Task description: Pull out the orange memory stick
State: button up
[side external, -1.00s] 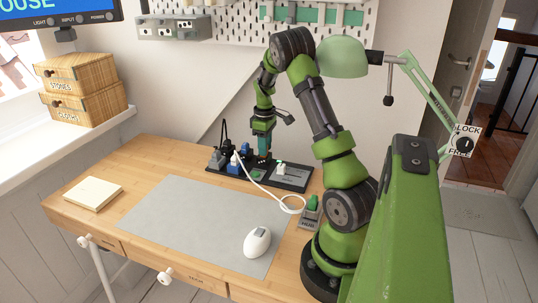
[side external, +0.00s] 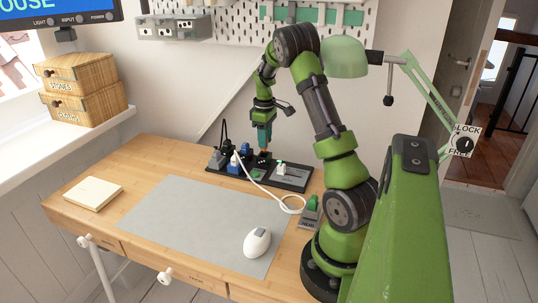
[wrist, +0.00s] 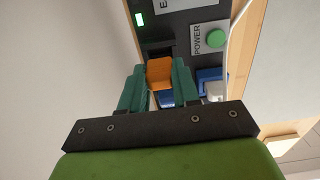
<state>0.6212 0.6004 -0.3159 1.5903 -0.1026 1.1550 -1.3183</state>
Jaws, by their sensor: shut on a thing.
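My gripper (side external: 264,138) points down over the black panel (side external: 296,182) at the back of the desk. In the wrist view its two teal fingers (wrist: 159,82) are shut on the orange memory stick (wrist: 159,71), one finger on each side. In the side view only a small orange bit shows just below the fingertips, close above the panel. I cannot tell whether its lower end is clear of the panel.
The wrist view shows a green power button (wrist: 215,38) and a lit green light (wrist: 140,20). A mouse (side external: 257,242) lies on the grey mat (side external: 190,222); the desk's left front is mostly clear.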

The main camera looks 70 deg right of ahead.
jog(key=shift+r, duration=1.25)
jog(key=shift+w, duration=0.1)
